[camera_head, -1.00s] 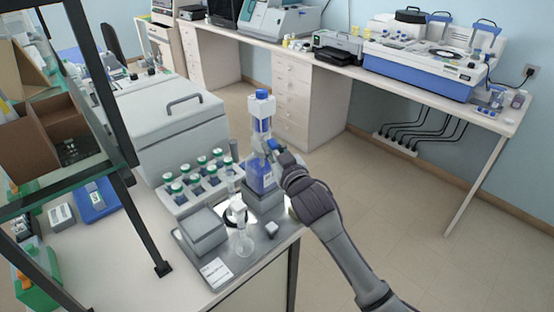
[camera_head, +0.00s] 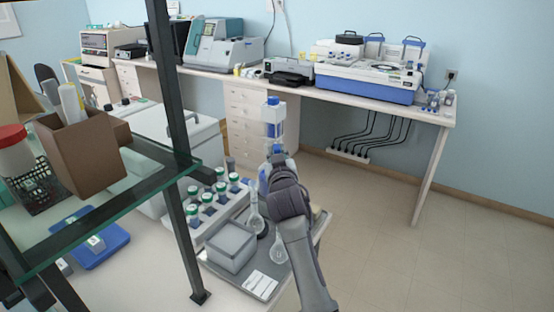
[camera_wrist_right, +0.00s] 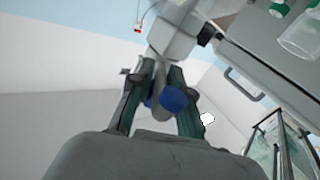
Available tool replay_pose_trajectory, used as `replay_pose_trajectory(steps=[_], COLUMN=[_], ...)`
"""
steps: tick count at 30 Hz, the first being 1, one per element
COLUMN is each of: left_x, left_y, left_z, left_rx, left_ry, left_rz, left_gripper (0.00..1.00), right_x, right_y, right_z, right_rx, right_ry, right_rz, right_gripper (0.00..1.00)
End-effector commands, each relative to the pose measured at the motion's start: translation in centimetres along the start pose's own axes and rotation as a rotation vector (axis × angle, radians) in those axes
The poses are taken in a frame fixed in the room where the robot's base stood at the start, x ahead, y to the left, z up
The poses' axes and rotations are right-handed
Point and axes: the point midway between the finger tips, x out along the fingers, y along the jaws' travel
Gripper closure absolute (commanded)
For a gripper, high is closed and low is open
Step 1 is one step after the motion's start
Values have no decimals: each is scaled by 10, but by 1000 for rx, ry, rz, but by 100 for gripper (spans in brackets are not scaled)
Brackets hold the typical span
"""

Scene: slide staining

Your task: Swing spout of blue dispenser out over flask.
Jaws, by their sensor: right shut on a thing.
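The blue dispenser (camera_head: 274,122) is an upright bottle with a blue cap and a clear upper barrel; my arm hides most of its lower part. My right gripper (camera_head: 277,160) is at its front, and its fingertips are hard to make out there. My left gripper is not in view.
The grey tray (camera_head: 262,285) also bears a grey box (camera_head: 231,246) and a white label. A rack of green-capped bottles (camera_head: 207,208) stands to the left. A glass shelf with a dark post (camera_head: 172,130) stands close on the left. Open floor lies to the right.

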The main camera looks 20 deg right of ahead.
Motion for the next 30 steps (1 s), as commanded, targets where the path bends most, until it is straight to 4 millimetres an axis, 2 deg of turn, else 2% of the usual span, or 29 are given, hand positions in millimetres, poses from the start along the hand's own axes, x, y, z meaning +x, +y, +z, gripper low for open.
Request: replay_pose_trajectory(steps=[11, 12, 17, 26, 30], left_x=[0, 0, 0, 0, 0], left_y=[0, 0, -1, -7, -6], left_z=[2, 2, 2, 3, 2], left_rx=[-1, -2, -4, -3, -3], left_ry=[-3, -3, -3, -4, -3], left_rz=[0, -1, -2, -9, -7], left_gripper=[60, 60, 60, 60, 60], right_x=[1, 1, 1, 1, 1], right_y=[1, 1, 1, 1, 4], right_z=[-3, -3, -3, -3, -16], right_rx=[-2, -2, -1, 0, 2], right_ry=[7, 7, 5, 3, 6], right_rz=[4, 4, 4, 3, 4], right_gripper=[100, 81, 56, 56, 56])
